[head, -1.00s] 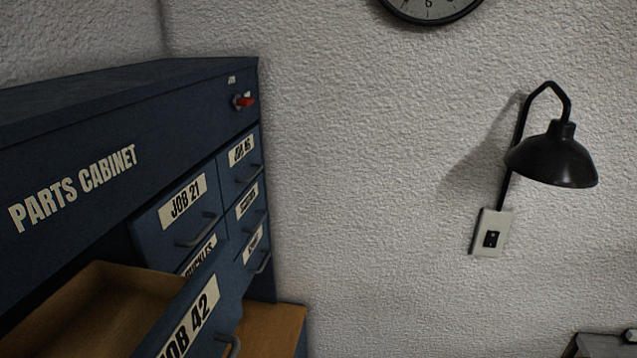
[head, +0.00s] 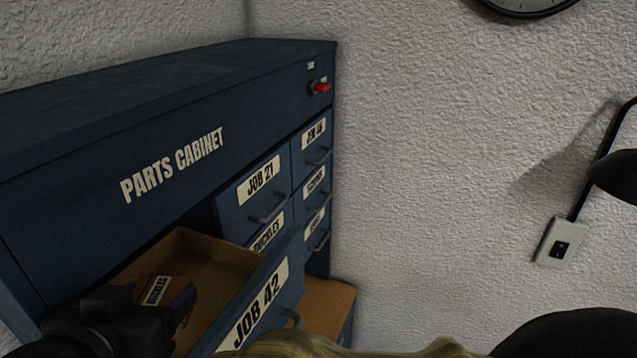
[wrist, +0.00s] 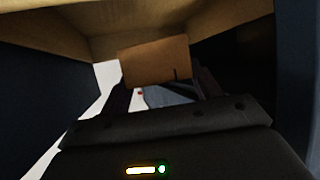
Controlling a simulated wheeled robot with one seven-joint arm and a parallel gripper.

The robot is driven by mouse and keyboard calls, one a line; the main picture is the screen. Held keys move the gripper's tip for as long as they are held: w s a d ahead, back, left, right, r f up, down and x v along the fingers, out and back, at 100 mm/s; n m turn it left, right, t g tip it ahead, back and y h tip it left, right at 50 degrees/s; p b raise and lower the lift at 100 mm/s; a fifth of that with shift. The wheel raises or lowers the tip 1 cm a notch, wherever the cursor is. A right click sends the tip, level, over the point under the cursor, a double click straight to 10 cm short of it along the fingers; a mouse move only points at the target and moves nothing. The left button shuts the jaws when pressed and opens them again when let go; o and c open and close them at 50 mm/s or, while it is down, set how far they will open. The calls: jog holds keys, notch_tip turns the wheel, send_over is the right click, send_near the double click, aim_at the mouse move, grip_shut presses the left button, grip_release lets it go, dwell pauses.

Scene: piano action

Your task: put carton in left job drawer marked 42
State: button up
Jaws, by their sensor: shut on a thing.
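The drawer marked JOB 42 (head: 262,307) is pulled open from the blue cabinet, and its tan inside shows. A small carton (head: 157,290) with a white label that seems to read BUCKLES appears at the drawer's left part in the head view. My gripper (head: 172,311) is shut on the carton, whose brown face shows in the wrist view (wrist: 155,59). In the wrist view tan drawer walls surround the carton at the top. The carton's lower part is hidden, so I cannot tell whether it touches the drawer floor.
The parts cabinet (head: 110,125) has closed drawers to the right, among them JOB 21 (head: 258,182). A red-handled switch or key (head: 319,87) sits at its upper right. A wall lamp (head: 615,172) and a switch plate (head: 561,243) are on the right wall.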

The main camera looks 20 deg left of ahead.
aim_at(171, 290)
jog(key=shift+w+f, duration=0.1)
jog(key=p+x, duration=0.1)
jog(key=x, duration=0.1)
jog(key=p+x, duration=0.1)
jog(key=x, duration=0.2)
jog(key=shift+f, duration=0.25)
jog(key=shift+s, duration=0.25)
jog(key=shift+f, duration=0.65)
jog(key=o, duration=1.1)
jog(key=shift+c, duration=0.2)
